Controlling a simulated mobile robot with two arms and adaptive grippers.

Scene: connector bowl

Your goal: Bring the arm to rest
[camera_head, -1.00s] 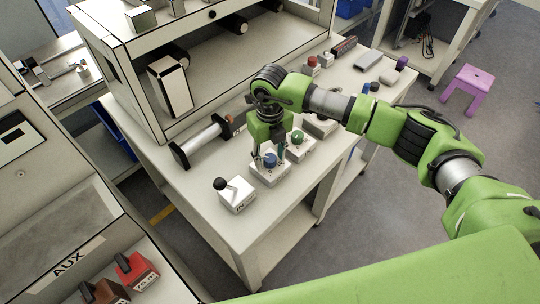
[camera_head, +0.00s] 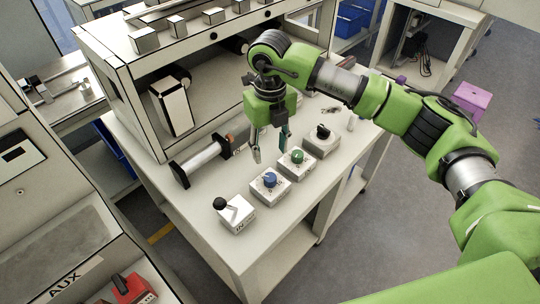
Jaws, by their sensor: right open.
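My right arm comes in from the right in the head view. Its gripper (camera_head: 269,150) points down, open and empty, a little above the white table. Below and in front of it on the table is a row of white boxes: one with a black ball-topped lever (camera_head: 234,214), one with a blue knob (camera_head: 269,182), one with a green knob (camera_head: 297,158) and one with a black knob (camera_head: 322,136). The gripper is apart from the blue-knob box. My left gripper is not in view.
A black-ended cylinder (camera_head: 203,158) lies on the table, left of the gripper. A large open-fronted cabinet (camera_head: 125,85) stands behind. A purple stool (camera_head: 472,97) is on the floor at right. The table's front strip (camera_head: 205,245) is clear.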

